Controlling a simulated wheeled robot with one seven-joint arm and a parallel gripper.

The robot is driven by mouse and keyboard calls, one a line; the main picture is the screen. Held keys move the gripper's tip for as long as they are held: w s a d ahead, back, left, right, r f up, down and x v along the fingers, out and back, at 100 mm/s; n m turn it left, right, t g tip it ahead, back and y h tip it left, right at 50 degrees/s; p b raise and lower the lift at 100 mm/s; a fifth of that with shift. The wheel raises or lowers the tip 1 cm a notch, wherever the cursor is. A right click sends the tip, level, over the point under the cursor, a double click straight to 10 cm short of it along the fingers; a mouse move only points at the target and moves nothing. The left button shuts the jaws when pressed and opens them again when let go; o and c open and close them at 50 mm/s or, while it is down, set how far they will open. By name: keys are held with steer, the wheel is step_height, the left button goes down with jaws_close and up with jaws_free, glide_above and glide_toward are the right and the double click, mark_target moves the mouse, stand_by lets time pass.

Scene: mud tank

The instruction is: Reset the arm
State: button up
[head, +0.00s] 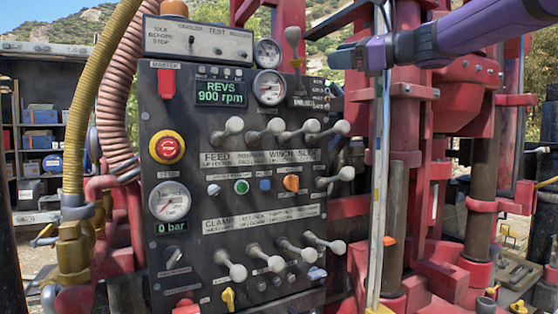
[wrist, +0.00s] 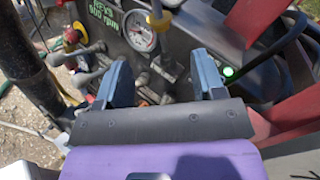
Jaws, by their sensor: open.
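My gripper (head: 352,56) is at the upper right of the head view, in front of the red rig frame and to the right of the control panel (head: 190,110). My purple arm link reaches in from the upper right. In the wrist view my gripper's two blue fingers (wrist: 163,80) stand apart with nothing between them. The dark panel and a round gauge (wrist: 140,32) lie beyond the fingers. The gripper appears apart from the panel's levers in the head view.
The panel carries a red emergency stop (head: 168,148), a REVS display (head: 221,93) reading 900 rpm and several ball-ended levers. A joystick lever (head: 293,45) stands near the gripper. A yellow hose (head: 92,100) rises at left. Red rig columns (head: 435,160) fill the right.

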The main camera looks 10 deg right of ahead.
steer(key=s+d+f+n+g+h, duration=0.3)
steer(key=s+f+n+h, duration=0.4)
steer(key=s+f+n, duration=0.3)
steer(key=s+d+f+n+g+h, duration=0.2)
steer(key=s+f+n+h, duration=0.5)
steer(key=s+f, duration=1.2)
step_height(320, 180, down, 8)
steer(key=d+n, duration=0.1)
steer(key=n, duration=0.2)
steer(key=shift+s+d+r+g, duration=0.15)
steer(key=shift+d+r+g, duration=0.1)
steer(key=shift+d+g, duration=0.15)
